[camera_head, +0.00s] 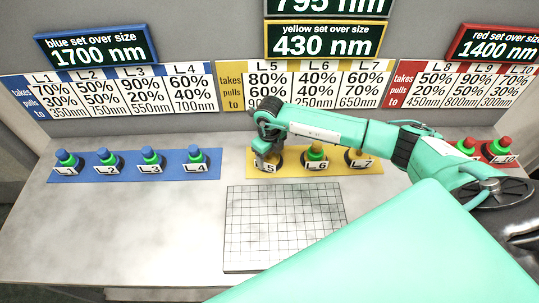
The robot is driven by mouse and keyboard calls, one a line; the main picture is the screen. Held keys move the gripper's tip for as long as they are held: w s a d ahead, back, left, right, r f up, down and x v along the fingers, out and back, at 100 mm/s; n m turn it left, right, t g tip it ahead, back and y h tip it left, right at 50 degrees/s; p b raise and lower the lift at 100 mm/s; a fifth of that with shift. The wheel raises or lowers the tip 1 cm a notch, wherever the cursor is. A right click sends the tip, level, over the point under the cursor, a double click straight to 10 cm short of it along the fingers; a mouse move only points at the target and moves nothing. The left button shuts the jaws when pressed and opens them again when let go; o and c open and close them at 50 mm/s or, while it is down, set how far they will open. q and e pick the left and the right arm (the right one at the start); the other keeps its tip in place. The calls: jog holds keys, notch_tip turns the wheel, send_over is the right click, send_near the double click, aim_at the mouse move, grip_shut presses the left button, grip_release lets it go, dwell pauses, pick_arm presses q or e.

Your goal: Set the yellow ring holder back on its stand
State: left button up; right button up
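The yellow mat (292,169) carries a row of stands labelled L_5, L_6 and L_7. The L_6 holder (316,152) has a yellow top over a green part and stands upright on its stand. The L_7 holder (358,156) is upright behind its label, partly covered by my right arm. At the left end, the L_5 label (268,168) shows at the foot of my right gripper (266,152). My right gripper points down over L_5 and hides most of whatever is there. Its fingers are too small and dark to read. My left gripper is out of view.
A gridded plate (280,235) lies empty on the pale table (140,235). A blue mat (178,172) with several blue-topped holders is at left, and red-topped holders (467,146) are at right. Signs (324,41) stand along the back wall.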

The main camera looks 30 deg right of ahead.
jog(key=o, duration=0.3)
jog(key=shift+r, duration=0.1)
jog(key=shift+r, duration=0.25)
notch_tip(320, 180, up, 11)
jog(key=b, duration=0.2)
jog(key=shift+f+b, duration=0.15)
jog(key=shift+b, duration=0.2)
jog(key=shift+r, duration=0.5)
